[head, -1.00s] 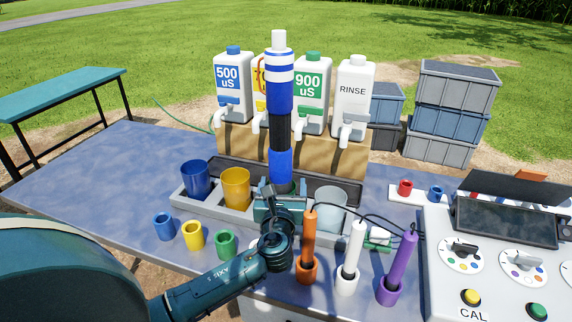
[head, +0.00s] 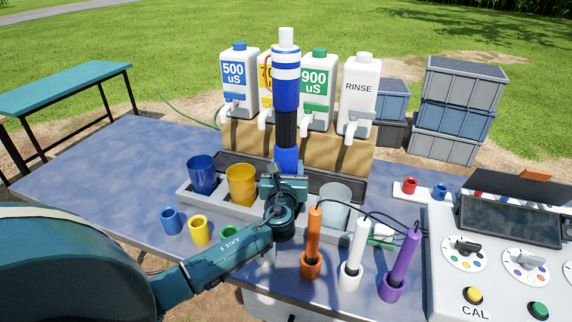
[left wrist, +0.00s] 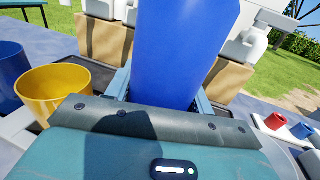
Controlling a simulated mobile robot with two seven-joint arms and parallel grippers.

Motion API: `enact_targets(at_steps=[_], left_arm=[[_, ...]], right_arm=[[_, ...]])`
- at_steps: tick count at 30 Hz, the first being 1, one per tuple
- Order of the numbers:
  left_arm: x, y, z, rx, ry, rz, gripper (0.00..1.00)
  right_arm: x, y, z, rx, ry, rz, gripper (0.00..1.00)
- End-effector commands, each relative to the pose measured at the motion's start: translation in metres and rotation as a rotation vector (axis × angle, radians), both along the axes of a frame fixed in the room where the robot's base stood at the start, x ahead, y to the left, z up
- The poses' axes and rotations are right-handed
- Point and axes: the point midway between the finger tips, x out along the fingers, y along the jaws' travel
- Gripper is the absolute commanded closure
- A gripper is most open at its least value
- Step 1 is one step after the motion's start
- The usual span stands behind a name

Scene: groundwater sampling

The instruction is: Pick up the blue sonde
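The blue sonde (head: 286,92) stands upright behind my left gripper in the head view, with white bands near the top, a black middle section and a white cap. Its blue lower body fills the middle of the left wrist view (left wrist: 180,50). Its bottom end is hidden behind my gripper. My left gripper (head: 284,172) is at the sonde's lower part, with one finger on each side of it in the left wrist view (left wrist: 160,92). The fingers are spread around the body, very close to it; firm contact is not visible. My right gripper is not in view.
A grey tray (head: 190,198) holds a blue cup (head: 202,175), a yellow cup (head: 241,184) and a clear beaker (head: 334,205). Bottles (head: 361,90) stand behind on a wooden block. Orange (head: 314,235), white and purple probes stand in front, right. The table's left side is clear.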

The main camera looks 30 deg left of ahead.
Motion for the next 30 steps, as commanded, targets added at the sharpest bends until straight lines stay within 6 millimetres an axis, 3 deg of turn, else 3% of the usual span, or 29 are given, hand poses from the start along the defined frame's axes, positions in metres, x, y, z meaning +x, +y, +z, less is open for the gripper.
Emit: enact_targets(at_steps=[19,30], left_arm=[[-0.0002,-0.0002,-0.0003,0.000,0.001,0.000,1.00],[0.0008,0.0002,0.0049,0.003,-0.009,0.000,1.00]], right_arm=[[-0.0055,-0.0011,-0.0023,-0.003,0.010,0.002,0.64],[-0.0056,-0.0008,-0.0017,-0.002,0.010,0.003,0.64]])
